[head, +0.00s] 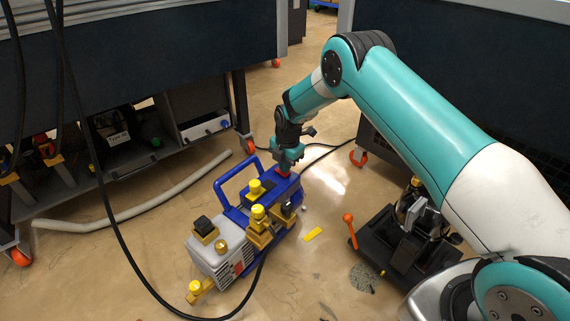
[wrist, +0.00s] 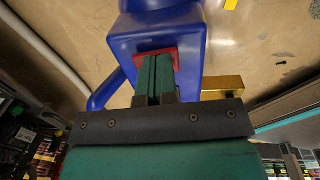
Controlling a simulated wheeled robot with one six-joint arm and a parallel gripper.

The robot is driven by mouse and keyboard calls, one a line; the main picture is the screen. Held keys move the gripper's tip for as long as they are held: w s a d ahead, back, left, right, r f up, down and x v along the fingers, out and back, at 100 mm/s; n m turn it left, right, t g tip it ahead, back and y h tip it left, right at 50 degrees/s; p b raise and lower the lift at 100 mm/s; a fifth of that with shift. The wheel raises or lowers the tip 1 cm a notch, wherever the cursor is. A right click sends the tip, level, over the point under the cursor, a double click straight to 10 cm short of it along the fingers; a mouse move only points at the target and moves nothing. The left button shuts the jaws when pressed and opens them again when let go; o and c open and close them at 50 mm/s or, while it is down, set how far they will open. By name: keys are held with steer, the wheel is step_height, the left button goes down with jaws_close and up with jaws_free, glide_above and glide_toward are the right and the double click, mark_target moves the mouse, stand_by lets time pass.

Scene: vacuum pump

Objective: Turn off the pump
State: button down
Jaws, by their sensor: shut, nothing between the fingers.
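The pump (head: 213,251) stands on the floor, with a blue motor housing and handle, a grey body and yellow caps and fittings. A red switch (head: 283,171) sits at the far end of its blue housing; it shows as a red frame in the wrist view (wrist: 142,57). My gripper (head: 287,160) is at that end of the pump. In the wrist view my gripper (wrist: 154,62) has its two green fingers together, tips at the red switch. The fingers hide most of the switch, so I cannot tell its position or whether they touch it.
A black hose (head: 105,190) hangs at the left and loops to the pump. A grey pipe (head: 140,207) lies on the floor. A black-based device with an orange lever (head: 349,222) stands right of the pump. Wheeled benches (head: 180,50) stand behind. A yellow strip (head: 312,234) lies on open floor.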

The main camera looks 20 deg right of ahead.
step_height(320, 180, up, 14)
steer(key=s+d+p, duration=0.1)
steer(key=p, duration=0.8)
steer(key=shift+s, duration=0.25)
steer(key=shift+f, duration=0.1)
step_height(320, 180, up, 14)
steer(key=f+m+y+p, duration=0.1)
steer(key=m+p, duration=0.1)
steer(key=m, duration=0.2)
glide_above(290, 175)
steer(key=s+a, duration=0.4)
steer(key=s, duration=0.2)
steer(key=s+a+r+m+p, duration=0.1)
steer(key=s+a+r+m, duration=0.15)
steer(key=s+r, duration=0.3)
steer(key=s+a+r+m+p, duration=0.1)
steer(key=s+r+m+p, duration=0.15)
steer(key=s+r, duration=0.35)
steer(key=s+r+m+y+p, duration=0.1)
steer(key=s+r+m, duration=0.3)
steer(key=s, duration=0.7)
steer(key=s+a+r+m+y+p, duration=0.1)
steer(key=s+r+m, duration=0.3)
steer(key=s, duration=0.7)
steer(key=shift+a+r+g+y, duration=0.3)
steer(key=shift+r+g, duration=0.1)
steer(key=shift+r, duration=0.45)
